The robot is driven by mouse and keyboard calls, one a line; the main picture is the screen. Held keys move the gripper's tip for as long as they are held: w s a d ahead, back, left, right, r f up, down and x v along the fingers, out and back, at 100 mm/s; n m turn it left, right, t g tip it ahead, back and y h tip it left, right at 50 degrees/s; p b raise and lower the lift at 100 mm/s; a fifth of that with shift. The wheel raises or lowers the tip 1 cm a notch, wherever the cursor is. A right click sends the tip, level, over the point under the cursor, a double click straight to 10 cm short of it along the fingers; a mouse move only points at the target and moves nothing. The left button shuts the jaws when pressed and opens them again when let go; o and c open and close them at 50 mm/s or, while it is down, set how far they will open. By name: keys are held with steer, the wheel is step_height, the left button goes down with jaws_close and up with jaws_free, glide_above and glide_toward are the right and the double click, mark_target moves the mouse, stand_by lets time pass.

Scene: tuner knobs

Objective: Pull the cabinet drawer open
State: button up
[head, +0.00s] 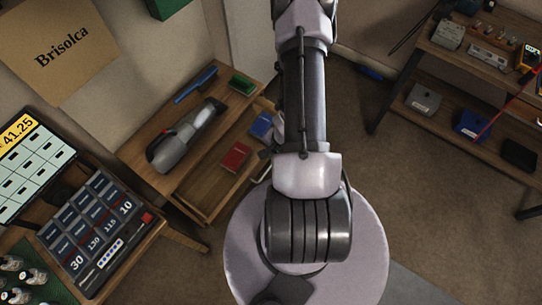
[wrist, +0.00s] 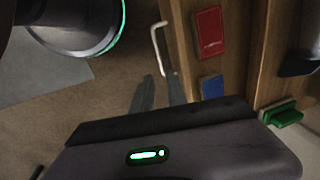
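The wooden cabinet (head: 150,135) stands left of my arm in the head view. Its drawer (head: 207,207) is pulled partly out, with a red book (head: 235,156) and a blue book (head: 262,125) inside. In the wrist view the red book (wrist: 209,32) and blue book (wrist: 212,87) lie behind the drawer front (wrist: 184,45). A pale bar handle (wrist: 155,42) stands out from that front. My gripper (wrist: 162,77) has its two dark fingers apart, tips close to the handle's lower end; contact cannot be told.
A handheld vacuum (head: 187,135), a blue brush (head: 196,85) and a green brush (head: 242,84) lie on the cabinet top. A desk with a keypad panel (head: 97,230) is at lower left. A shelf (head: 450,60) with instruments stands at right.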

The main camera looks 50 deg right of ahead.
steer(key=r, duration=0.1)
steer(key=r+p, duration=0.1)
steer(key=r, duration=0.1)
steer(key=s+r, duration=0.1)
steer(key=r, duration=0.1)
steer(key=shift+r+p, duration=0.25)
steer(key=shift+p, duration=0.05)
